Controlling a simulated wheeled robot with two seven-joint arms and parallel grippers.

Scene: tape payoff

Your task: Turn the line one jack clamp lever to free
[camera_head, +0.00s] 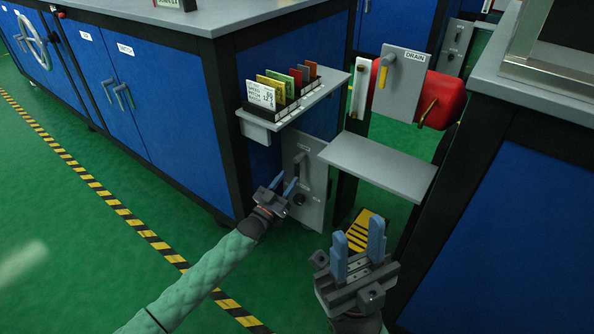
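A grey panel (316,205) is fixed low on the blue cabinet's end, under the card shelf. It carries a dark upright lever (299,166) and a round dark knob (298,199); its small labels are too blurred to read, so I cannot tell whether this is the line one jack clamp lever. My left gripper (284,184) is in front of the panel's left part, close to the lever. Its blue fingers are apart with nothing seen between them; whether it touches the lever is unclear. My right gripper (358,247) is open and empty, pointing up at lower right.
A shelf (318,98) with several coloured cards juts out above the panel. A bare grey shelf (385,166) is to its right. A DRAIN plate (401,84) with a handle stands before a red tank (445,98). A blue bench (500,240) bounds the right. Green floor is open at left.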

